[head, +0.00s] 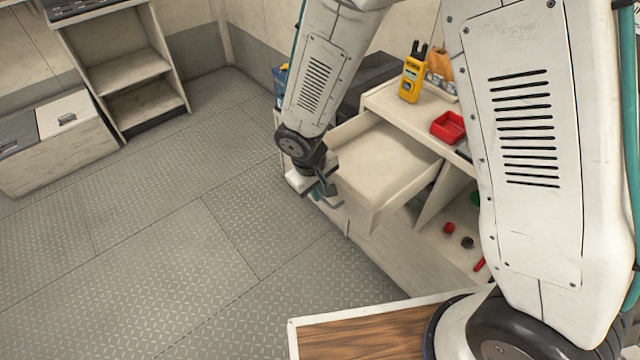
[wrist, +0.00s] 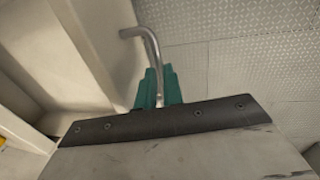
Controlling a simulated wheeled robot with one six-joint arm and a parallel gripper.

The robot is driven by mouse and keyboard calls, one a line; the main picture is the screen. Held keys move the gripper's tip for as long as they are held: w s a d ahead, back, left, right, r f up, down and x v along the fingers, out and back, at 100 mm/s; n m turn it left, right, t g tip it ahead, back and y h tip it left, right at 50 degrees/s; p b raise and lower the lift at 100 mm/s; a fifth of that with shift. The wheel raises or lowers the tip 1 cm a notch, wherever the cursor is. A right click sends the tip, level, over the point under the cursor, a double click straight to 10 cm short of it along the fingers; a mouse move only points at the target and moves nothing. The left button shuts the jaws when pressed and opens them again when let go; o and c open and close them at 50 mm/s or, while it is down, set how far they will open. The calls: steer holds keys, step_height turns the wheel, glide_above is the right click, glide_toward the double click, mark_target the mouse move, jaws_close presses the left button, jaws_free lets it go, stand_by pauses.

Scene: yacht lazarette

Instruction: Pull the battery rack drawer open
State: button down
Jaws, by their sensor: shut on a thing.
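The battery rack drawer (head: 388,165) is a cream box that stands well out from the cream cabinet. Its inside looks empty. My gripper (head: 326,192) is at the drawer's front, on its left side in the head view. In the wrist view my gripper's teal fingers (wrist: 158,90) are shut on a bent grey metal handle (wrist: 146,45). A pale panel (wrist: 85,55), apparently the drawer front, is beside them.
A yellow meter (head: 412,76) and a red tray (head: 450,127) are on the cabinet top. Small red and dark items lie on a lower shelf (head: 455,258). The metal floor (head: 170,240) left of the drawer is clear. A shelf unit (head: 130,70) stands at the back left.

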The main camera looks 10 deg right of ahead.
steer(key=shift+a, duration=0.2)
steer(key=c, duration=1.5)
jaws_free()
steer(key=r, duration=0.5)
steer(key=s+a+r, duration=0.1)
steer(key=r, duration=0.1)
steer(key=shift+r, duration=0.4)
